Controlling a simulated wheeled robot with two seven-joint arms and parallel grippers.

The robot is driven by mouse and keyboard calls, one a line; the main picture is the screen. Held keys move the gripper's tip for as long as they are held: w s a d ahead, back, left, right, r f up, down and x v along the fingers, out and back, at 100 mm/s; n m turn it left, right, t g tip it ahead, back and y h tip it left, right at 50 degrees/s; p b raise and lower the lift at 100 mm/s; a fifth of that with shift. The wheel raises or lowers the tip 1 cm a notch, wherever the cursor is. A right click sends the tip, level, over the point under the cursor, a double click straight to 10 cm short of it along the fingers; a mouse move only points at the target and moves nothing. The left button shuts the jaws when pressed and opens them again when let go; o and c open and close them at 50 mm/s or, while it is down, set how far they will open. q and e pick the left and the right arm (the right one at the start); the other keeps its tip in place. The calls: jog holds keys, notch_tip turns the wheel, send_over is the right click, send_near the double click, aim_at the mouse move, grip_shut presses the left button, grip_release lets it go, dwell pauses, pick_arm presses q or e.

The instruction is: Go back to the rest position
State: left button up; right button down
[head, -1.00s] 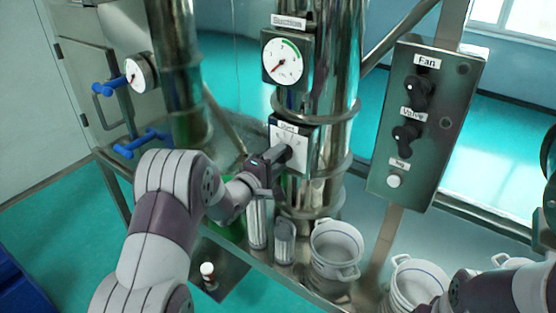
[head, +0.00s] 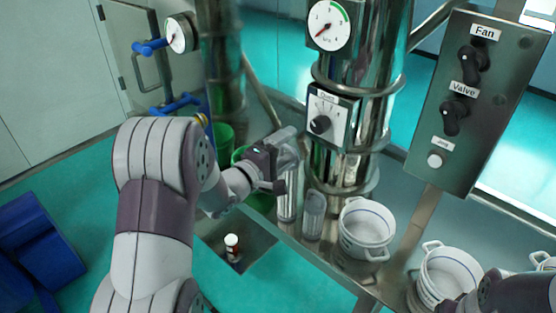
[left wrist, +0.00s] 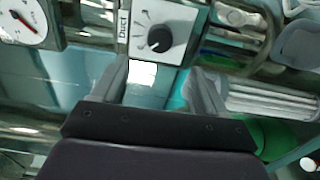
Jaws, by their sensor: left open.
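My left gripper (head: 287,150) is in the middle of the head view, open and empty, a little left of the Duct dial. The Duct dial (head: 320,125) is a black knob on a white plate fixed to the steel column (head: 349,165); a gap shows between it and the gripper. In the left wrist view, the two fingers of the left gripper (left wrist: 160,88) are spread apart with nothing between them, and the dial (left wrist: 159,39) lies beyond them. Of my right arm, only a piece shows at the lower right of the head view; its gripper is out of view.
A control panel (head: 478,103) with Fan and Valve knobs stands at the right. White sieve pots (head: 366,228) and clear cylinders (head: 313,214) stand on the steel shelf below the gripper. Blue-handled valves (head: 180,105) are at the left. A blue box (head: 38,245) is at the far left.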

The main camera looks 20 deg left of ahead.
pick_arm(q)
jog(key=v, duration=0.3)
jog(key=shift+w, duration=0.1)
